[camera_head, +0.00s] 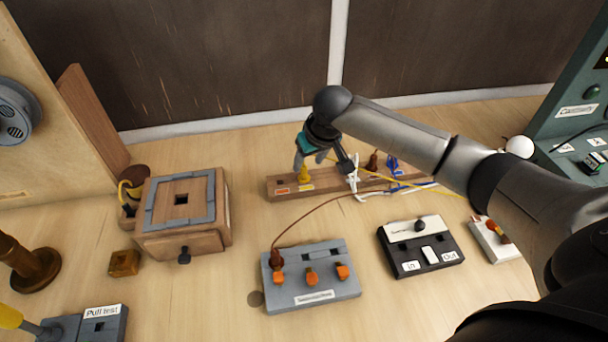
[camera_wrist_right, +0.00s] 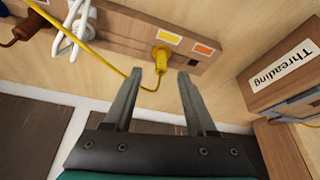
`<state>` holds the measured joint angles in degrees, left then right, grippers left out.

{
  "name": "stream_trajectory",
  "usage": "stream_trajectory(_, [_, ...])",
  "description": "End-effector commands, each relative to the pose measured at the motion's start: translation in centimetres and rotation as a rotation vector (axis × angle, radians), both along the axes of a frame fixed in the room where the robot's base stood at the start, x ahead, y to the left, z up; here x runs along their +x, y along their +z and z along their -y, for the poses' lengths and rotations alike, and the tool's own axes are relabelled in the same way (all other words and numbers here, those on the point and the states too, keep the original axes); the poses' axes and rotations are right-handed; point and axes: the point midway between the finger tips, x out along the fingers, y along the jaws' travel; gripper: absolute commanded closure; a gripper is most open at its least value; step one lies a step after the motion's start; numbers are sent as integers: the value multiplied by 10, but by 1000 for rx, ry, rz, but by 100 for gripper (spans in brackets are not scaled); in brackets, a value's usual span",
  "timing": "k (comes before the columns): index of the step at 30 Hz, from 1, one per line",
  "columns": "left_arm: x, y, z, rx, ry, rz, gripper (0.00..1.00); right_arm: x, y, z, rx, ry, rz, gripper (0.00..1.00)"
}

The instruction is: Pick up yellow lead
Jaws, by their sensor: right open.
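The yellow lead's plug (camera_head: 305,174) stands upright in a wooden rack (camera_head: 282,196) at the back middle of the table. Its yellow cable runs to the right behind my right arm. In the right wrist view the yellow plug (camera_wrist_right: 160,56) sits at the rack beside a yellow label, with its cable looping down and left. My right gripper (camera_head: 318,160) reaches over the rack at the plug. In the wrist view its open fingers (camera_wrist_right: 156,78) point at the plug, which lies just beyond the fingertips and between their lines. My left gripper is not in view.
The rack also holds white and blue leads (camera_head: 393,166) and a brown plug (camera_head: 374,160). A grey terminal block (camera_head: 312,298) with orange connectors and a black-and-white in/out box (camera_head: 420,246) stand in front. A wooden box (camera_head: 160,240) is at left. A white-grey block (camera_head: 492,242) is at right.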

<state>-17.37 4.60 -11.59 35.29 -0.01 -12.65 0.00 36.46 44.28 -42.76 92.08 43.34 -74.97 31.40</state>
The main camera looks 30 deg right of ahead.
Motion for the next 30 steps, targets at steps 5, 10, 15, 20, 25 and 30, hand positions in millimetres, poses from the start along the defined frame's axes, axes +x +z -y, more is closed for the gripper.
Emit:
stream_trajectory(5, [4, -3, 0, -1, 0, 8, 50, 7, -15, -1, 0, -1, -1, 43])
stream_trajectory(10, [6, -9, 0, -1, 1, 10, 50, 16, -36, -2, -1, -1, -2, 43])
stream_trajectory(15, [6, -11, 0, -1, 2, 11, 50, 20, -47, -2, 0, 0, -1, 43])
stream_trajectory(20, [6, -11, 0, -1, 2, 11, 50, 21, -47, -2, 0, 1, 0, 43])
stream_trajectory(25, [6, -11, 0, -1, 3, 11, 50, 21, -47, -2, 0, 1, 0, 51])
stream_trajectory(30, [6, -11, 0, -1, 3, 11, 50, 21, -47, -2, 0, 1, 0, 70])
